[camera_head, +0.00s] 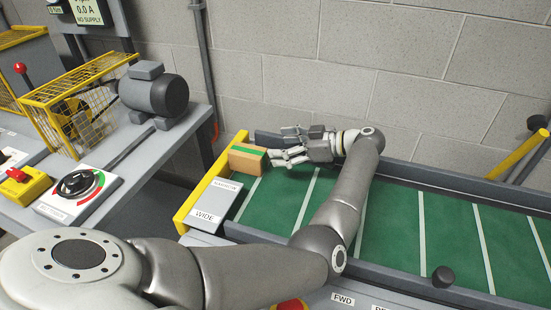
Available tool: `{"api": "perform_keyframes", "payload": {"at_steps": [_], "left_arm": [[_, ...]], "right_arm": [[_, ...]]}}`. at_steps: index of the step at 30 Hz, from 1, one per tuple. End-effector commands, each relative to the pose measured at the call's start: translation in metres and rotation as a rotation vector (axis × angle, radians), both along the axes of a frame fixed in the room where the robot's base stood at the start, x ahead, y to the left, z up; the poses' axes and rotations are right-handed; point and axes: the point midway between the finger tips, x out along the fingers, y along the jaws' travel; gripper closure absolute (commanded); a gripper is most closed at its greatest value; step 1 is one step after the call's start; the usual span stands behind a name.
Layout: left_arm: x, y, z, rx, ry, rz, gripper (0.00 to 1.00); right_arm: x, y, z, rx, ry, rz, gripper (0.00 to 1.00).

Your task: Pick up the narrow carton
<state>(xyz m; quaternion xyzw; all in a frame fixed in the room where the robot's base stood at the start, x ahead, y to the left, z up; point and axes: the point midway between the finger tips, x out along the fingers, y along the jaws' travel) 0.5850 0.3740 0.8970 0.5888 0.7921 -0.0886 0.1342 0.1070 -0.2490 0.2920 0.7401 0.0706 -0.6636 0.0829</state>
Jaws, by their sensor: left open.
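A small brown carton with a green stripe on top (247,158) stands at the left end of the green belt, close to the yellow end stop. I cannot tell from its size alone whether it is the narrow one. My left gripper (279,145) is open and points left, just right of the carton. The nearer finger's tip is at the carton's right edge; I cannot tell whether it touches. The farther finger is behind and right of the carton. No carton is between the fingers. My right gripper is not in view.
The green belt (400,225) with white lines is bare to the right, between grey side rails. A grey plate marked WIDE (213,199) is beside the yellow end stop (196,196). A bench with a grey motor (153,92) and yellow cage (75,105) stands left. A block wall is behind.

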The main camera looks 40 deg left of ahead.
Motion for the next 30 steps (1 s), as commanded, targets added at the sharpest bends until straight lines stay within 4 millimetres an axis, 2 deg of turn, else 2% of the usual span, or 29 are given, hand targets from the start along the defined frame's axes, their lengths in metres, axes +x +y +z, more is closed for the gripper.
{"api": "perform_keyframes", "payload": {"at_steps": [5,12,17,24,30], "left_arm": [[-0.007,0.006,-0.008,-0.033,0.022,0.016,0.23],[-0.018,0.040,-0.019,-0.027,0.020,0.016,0.23],[-0.024,0.053,-0.025,-0.026,0.019,0.014,0.23],[-0.037,0.082,-0.038,-0.025,0.019,0.015,0.23],[-0.039,0.091,-0.042,-0.026,0.016,0.012,0.23]], "right_arm": [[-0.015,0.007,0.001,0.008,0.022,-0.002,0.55],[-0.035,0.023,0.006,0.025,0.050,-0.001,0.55],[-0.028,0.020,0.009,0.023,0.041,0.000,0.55],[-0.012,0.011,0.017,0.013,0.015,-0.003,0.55],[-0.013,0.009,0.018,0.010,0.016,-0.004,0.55]]}}
